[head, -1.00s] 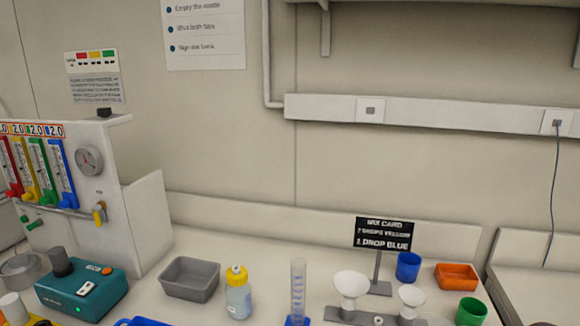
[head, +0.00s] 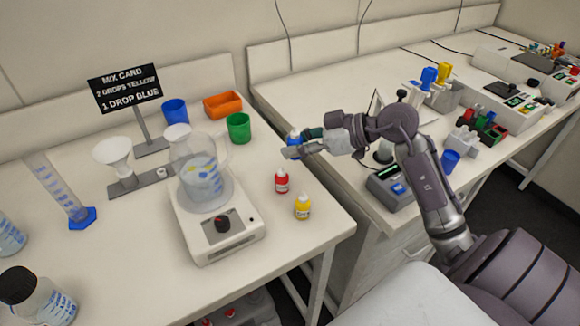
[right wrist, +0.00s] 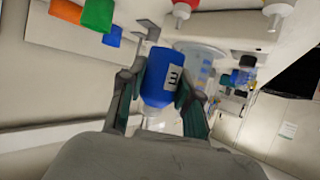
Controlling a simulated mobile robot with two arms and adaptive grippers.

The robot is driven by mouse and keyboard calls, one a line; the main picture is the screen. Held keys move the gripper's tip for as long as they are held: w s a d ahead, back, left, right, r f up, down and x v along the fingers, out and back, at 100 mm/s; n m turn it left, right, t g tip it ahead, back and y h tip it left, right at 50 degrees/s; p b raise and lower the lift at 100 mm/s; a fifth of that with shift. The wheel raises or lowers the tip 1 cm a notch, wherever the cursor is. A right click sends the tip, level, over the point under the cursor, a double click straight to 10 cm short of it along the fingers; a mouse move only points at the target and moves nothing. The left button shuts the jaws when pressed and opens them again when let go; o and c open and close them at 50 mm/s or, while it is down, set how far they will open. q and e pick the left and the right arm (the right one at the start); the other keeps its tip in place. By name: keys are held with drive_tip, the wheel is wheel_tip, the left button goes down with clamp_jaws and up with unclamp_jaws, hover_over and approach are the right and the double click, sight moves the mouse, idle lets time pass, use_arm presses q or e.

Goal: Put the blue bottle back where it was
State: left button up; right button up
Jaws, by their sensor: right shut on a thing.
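My right gripper (head: 296,150) is shut on the blue bottle (head: 293,138), over the right part of the bench, right of the green cup. In the right wrist view the blue bottle (right wrist: 160,77) sits between the two fingers, with a dark-lettered white label and a pale tip. The fingers hide part of it in the head view. The red bottle (head: 282,182) and the yellow bottle (head: 302,207) stand upright in front of the gripper. My left gripper is not in view.
A glass beaker (head: 201,180) stands on the white stirrer (head: 218,235), left of the small bottles. The green cup (head: 239,128), blue cup (head: 175,112) and orange tray (head: 222,104) stand behind. A gap separates this bench from the right bench.

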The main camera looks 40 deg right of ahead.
drive_tip(key=d, duration=0.3)
hover_over(268, 168)
drive_tip(key=shift+m+h, duration=0.3)
drive_tip(key=shift+m, duration=0.1)
wheel_tip(268, 168, down, 7)
drive_tip(key=shift+s+r, duration=0.1)
drive_tip(key=shift+r, duration=0.1)
drive_tip(key=shift+f, duration=0.2)
drive_tip(key=shift+f+t, duration=0.3)
drive_tip(key=shift+f, duration=1.6)
drive_tip(key=shift+f, duration=0.1)
drive_tip(key=o, duration=1)
drive_tip(key=v, duration=1.2)
